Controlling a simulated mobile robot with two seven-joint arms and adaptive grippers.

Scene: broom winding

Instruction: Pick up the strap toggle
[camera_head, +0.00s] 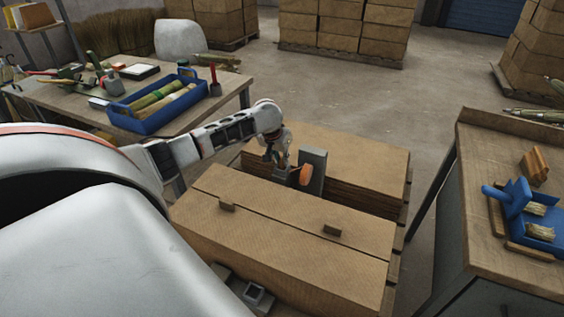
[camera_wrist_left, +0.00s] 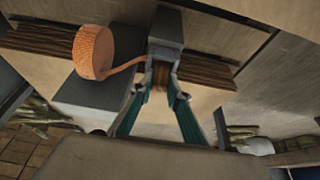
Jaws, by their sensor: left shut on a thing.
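My left gripper (camera_head: 284,163) reaches over the gap between two cardboard stacks. In the left wrist view its teal fingers (camera_wrist_left: 162,68) are closed at the tips around a small brown piece (camera_wrist_left: 160,78), which appears to be the strap toggle. The fingers hide part of it. An orange strap roll (camera_wrist_left: 95,52) is beside the fingertips, and its thin tail runs to them. The roll (camera_head: 305,175) also shows in the head view, against a grey upright post (camera_head: 316,167). My right gripper is in neither view.
The front cardboard stack (camera_head: 280,230) has small brown blocks on top; the rear stack (camera_head: 365,165) lies beyond the post. A workbench (camera_head: 50,95) with a blue tray (camera_head: 150,125) stands left.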

